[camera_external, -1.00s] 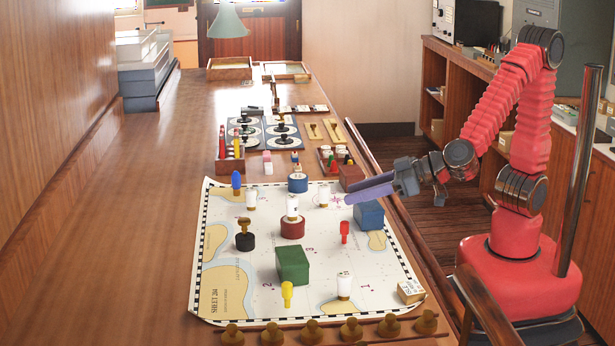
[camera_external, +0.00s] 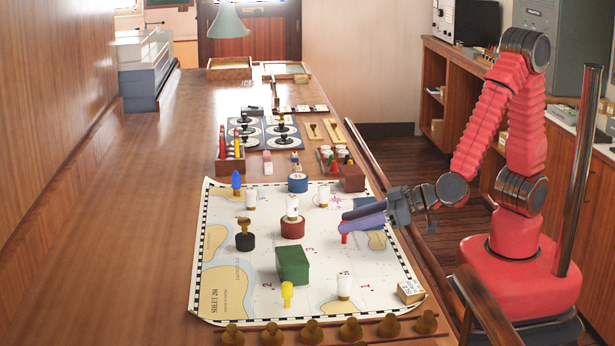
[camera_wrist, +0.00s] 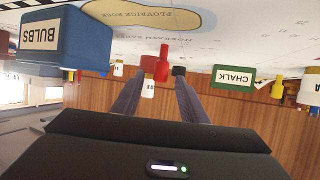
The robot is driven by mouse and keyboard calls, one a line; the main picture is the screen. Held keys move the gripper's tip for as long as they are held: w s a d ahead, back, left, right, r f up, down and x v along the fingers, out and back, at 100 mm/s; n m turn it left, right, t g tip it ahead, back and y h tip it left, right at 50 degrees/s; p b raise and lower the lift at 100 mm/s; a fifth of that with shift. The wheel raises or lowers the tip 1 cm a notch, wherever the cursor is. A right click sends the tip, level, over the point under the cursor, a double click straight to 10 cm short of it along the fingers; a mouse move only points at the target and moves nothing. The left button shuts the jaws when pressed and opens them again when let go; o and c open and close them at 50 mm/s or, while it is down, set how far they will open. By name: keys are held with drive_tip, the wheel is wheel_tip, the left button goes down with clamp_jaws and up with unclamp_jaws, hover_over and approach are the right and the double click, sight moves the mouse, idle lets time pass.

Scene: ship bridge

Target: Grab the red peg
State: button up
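The red peg (camera_external: 344,239) stands on the chart sheet, in front of the blue box, its upper part covered by my gripper's fingers in the external view. In the wrist view the red peg (camera_wrist: 163,60) shows upside down, just beyond the fingertips and roughly midway between them. My gripper (camera_external: 350,218) is over the peg's top in the external view. In the wrist view my gripper (camera_wrist: 158,98) has its two purple fingers apart, with nothing held between them. I cannot tell whether a finger touches the peg.
The blue BULBS box (camera_wrist: 70,38) is close beside the gripper, also in the external view (camera_external: 376,237).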

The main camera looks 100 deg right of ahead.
drive_tip(key=shift+w+d+f, duration=0.15)
drive_tip(key=shift+w+f, duration=0.1)
drive_tip(key=shift+w, duration=0.25)
drive_tip(key=shift+x, duration=2.55)
clamp_jaws()
